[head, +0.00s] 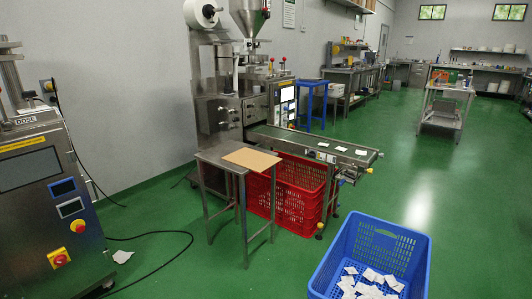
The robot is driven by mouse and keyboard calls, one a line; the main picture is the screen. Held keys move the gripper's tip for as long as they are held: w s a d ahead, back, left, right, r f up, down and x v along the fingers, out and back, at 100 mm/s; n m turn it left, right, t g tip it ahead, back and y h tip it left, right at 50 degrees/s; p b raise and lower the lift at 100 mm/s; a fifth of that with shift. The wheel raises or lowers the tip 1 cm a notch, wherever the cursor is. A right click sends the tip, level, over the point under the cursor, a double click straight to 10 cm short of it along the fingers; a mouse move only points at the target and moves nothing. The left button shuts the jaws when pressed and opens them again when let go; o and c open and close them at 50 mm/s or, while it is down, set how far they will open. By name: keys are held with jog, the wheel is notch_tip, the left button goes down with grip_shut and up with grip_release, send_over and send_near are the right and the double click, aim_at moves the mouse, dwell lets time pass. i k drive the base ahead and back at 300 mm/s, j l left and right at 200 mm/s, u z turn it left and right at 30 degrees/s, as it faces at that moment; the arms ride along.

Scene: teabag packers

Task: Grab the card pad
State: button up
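A flat tan card sheet or pad (252,159) lies on the small steel table (214,154), in front of the packing machine. It is the only thing I see that looks like a card pad; its thickness is hard to tell from here. It covers the right part of the tabletop, close to the conveyor. My gripper is not in view.
A conveyor (330,147) with white packets runs right from the packing machine (225,100). Stacked red crates (290,195) stand beneath. A blue crate (370,240) of packets is at front right. A control cabinet (45,190) and black cable (160,275) are left.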

aim_at(254, 161)
jog(key=i+j+z, duration=0.45)
jog(key=i+j, duration=0.15)
jog(key=i, duration=0.25)
jog(key=i+j+z, duration=0.5)
jog(key=i+j, duration=0.3)
jog(key=i+j+z, duration=0.2)
jog(key=j+z, duration=0.2)
jog(key=j, duration=0.85)
jog(key=j+z, duration=0.4)
jog(key=j, duration=0.9)
